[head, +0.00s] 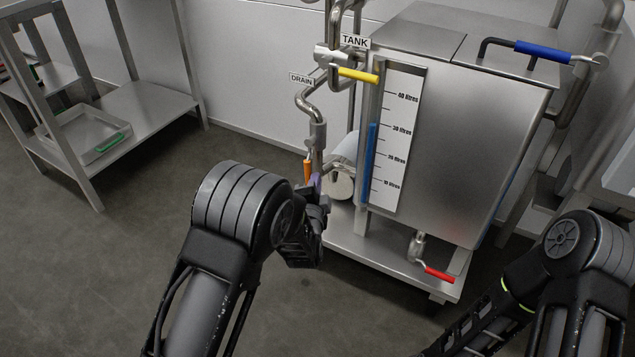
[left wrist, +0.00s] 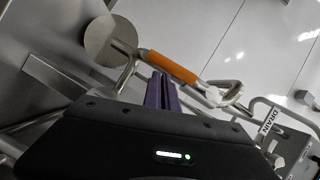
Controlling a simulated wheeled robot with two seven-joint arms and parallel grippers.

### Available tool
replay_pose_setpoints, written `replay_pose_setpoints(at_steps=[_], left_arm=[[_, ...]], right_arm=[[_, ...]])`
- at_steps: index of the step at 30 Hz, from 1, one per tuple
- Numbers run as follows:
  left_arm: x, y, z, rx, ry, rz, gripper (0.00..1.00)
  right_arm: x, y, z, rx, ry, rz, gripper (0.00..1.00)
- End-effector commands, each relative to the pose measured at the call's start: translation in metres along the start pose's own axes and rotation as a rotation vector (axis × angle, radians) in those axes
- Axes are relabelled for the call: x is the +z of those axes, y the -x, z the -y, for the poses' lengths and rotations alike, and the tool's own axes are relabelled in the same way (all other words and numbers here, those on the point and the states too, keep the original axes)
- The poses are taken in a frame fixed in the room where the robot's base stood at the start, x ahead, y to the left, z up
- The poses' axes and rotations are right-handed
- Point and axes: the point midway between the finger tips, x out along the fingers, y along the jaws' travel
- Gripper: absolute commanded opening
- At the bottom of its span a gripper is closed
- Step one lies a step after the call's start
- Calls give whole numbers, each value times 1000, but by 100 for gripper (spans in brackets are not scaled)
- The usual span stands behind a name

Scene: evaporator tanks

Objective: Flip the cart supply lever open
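An orange-handled lever (head: 308,170) sits on the pipe below the DRAIN sign, at the left of the steel tank cart. It also shows in the left wrist view (left wrist: 172,67), its handle slanting just beyond my fingertips. No label naming a cart supply lever is readable. My left gripper (head: 315,183) is beside this lever, partly hidden by my own wrist. Its purple fingers (left wrist: 161,78) are together, with nothing seen between them; whether they touch the handle I cannot tell. A yellow lever (head: 358,75) and a red lever (head: 439,274) also show. My right gripper is out of view.
The steel tank (head: 465,135) with a litre scale stands on a low cart (head: 345,240). A blue handle (head: 542,51) is at its top right. A shelf rack (head: 150,110) with a tray stands at the left. The floor between rack and cart is clear.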

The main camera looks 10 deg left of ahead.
Motion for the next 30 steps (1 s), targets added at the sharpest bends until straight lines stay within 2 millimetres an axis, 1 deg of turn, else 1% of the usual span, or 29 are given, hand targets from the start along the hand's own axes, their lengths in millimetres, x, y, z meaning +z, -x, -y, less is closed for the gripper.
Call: replay_pose_setpoints(at_steps=[1, 9, 30], left_arm=[[5, -1, -2, 3, -1, 5, 0], [11, -4, -2, 4, 0, 5, 0], [16, -7, -1, 3, 1, 12, 0]], right_arm=[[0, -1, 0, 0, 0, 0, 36], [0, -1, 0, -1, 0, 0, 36], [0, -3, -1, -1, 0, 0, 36]])
